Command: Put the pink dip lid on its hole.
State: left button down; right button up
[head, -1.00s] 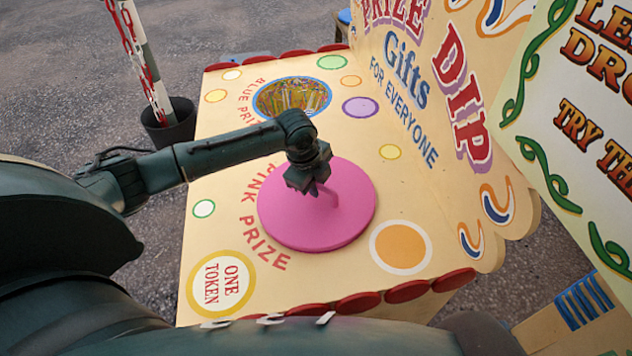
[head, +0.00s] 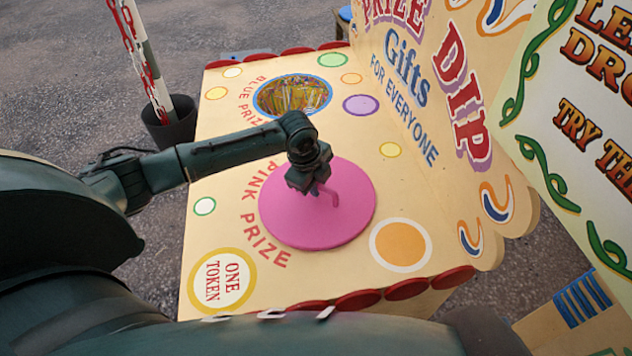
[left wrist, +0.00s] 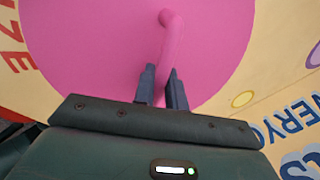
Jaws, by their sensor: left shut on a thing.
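The pink dip lid (head: 340,222) is a round pink disc with a bent pink handle. It lies over the counter beside the words PINK PRIZE and looks flat, with no clear gap under its rim. No pink hole shows; whatever is under the lid is hidden. My left gripper (head: 318,190) is above the lid, shut on its handle. In the left wrist view the two dark fingers (left wrist: 162,88) sit on either side of the handle (left wrist: 172,45), with the pink disc behind. My right gripper is not in view.
The open blue-rimmed hole (head: 291,96) with shiny contents is at the far end of the cream counter (head: 222,150). A lettered board (head: 400,80) stands along the counter's right side. A striped post in a dark pot (head: 171,125) stands to the left.

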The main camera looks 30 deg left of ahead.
aim_at(310, 201)
pick_arm(q)
jog(key=shift+f, duration=0.15)
jog(key=c, duration=1.4)
grip_release()
jog(key=shift+o, duration=0.2)
jog(key=shift+f, duration=0.1)
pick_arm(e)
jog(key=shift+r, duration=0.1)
